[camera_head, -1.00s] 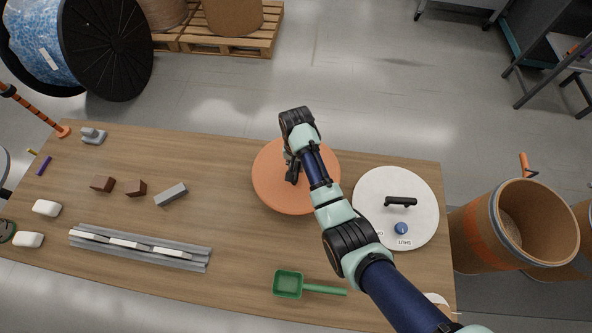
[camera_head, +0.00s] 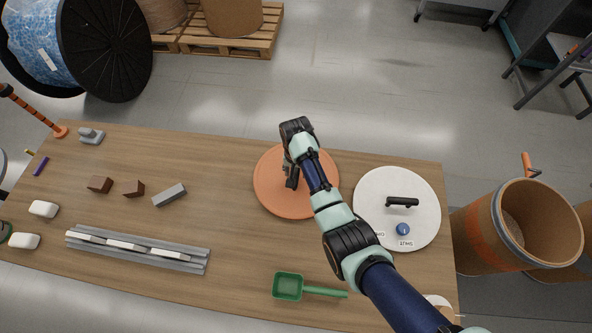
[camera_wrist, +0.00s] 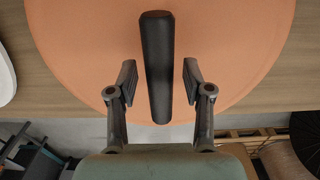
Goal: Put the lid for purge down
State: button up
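A round orange lid (camera_head: 268,193) lies on the wooden table, left of a white lid, partly hidden under my arm. In the wrist view the orange lid (camera_wrist: 85,45) fills most of the picture, with a black bar handle (camera_wrist: 157,68) across its middle. My gripper (camera_wrist: 158,82) is open, one finger on each side of this handle, with a gap showing on both sides. In the head view my gripper (camera_head: 291,174) is over the orange lid. The white lid (camera_head: 375,200) has a black handle, a blue knob and small labels. I cannot read any purge marking.
An open brown drum with an orange band (camera_head: 490,235) stands off the table's right edge. A green scoop (camera_head: 289,286) lies near the front. Brown blocks, a grey bar (camera_head: 169,195) and a grey rail (camera_head: 180,258) lie on the left.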

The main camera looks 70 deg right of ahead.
notch_tip(320, 180, up, 12)
jog(key=p, duration=0.3)
jog(key=shift+r, duration=0.15)
dwell(0.4)
jog(key=w+a+r+n+t+h, duration=0.25)
jog(key=w+a+r+n, duration=0.2)
jog(key=w+a, duration=0.6)
jog(key=w+a+r+n+t, duration=0.2)
jog(key=a+r+n+t, duration=0.15)
jog(key=a, duration=0.55)
jog(key=w+a+r+n+t, duration=0.2)
jog(key=a+r+n+t, duration=0.15)
jog(key=a, duration=0.45)
jog(key=s+a+r+n+t+y, duration=0.2)
jog(key=s+a+r+n+t, duration=0.1)
jog(key=a+r, duration=0.6)
jog(key=s+a+n, duration=0.1)
jog(key=a, duration=0.2)
jog(key=shift+a+r, duration=0.25)
jog(key=shift+r, duration=0.1)
jog(key=shift+s+y, duration=0.1)
jog(key=shift+y, duration=0.15)
